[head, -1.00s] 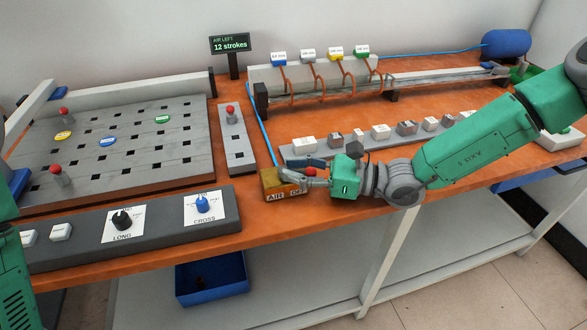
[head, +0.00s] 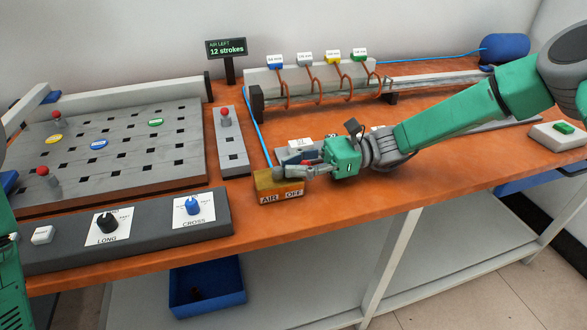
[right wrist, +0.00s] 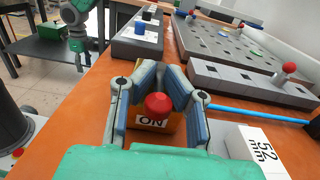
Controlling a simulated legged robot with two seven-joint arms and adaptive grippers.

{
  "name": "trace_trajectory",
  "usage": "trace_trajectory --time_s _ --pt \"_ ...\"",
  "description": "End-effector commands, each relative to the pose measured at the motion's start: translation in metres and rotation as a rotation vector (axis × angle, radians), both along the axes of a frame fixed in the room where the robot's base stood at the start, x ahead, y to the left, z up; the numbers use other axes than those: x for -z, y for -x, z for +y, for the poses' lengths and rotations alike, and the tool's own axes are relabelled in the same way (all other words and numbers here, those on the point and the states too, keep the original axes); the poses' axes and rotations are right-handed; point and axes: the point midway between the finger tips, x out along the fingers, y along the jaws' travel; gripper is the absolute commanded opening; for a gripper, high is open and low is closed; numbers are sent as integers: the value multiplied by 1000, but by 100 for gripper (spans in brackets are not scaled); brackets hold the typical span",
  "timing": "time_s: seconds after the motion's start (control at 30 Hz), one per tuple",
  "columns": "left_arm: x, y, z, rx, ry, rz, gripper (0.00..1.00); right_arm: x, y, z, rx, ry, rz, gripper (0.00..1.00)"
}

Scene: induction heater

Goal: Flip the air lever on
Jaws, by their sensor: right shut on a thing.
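The air lever's box (head: 266,187) is a small yellow block near the table's front edge, with AIR and OFF labels facing the front in the head view. In the right wrist view the lever's red ball knob (right wrist: 158,106) stands between my fingers, above an ON label (right wrist: 151,122) that appears upside down. My right gripper (head: 285,168) comes in from the right and is shut on the knob; its fingers also show in the right wrist view (right wrist: 158,98). The gripper hides the knob in the head view. My left arm shows at the left edge; its finger state is unclear.
A display (head: 227,48) reads 12 strokes. A grey strip with a red knob (head: 231,140) stands behind the box. The control panel (head: 150,215) with LONG and CROSS dials lies to the left. White labelled blocks (right wrist: 258,146) sit beside the gripper.

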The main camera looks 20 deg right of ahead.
Motion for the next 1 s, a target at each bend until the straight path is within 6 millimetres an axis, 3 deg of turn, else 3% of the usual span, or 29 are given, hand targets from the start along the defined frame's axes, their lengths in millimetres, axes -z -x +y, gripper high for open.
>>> trace_trajectory --time_s 0.17,0.2,0.23,0.6,0.77,1.0 --pt "0 0 0 0 0 0 47 1 -2 -1 7 4 0 0" --pt "0 0 0 0 0 0 47 1 -2 -1 7 4 0 22" --pt "0 0 0 0 0 0 47 1 -2 -1 7 3 0 25" --pt "-1 2 0 0 0 -3 47 0 -1 -5 7 1 -1 25" --pt "-1 2 0 0 0 -3 47 0 -3 -28 9 1 -2 25" --pt "-1 2 0 0 0 -3 47 2 -6 -80 10 1 0 25"
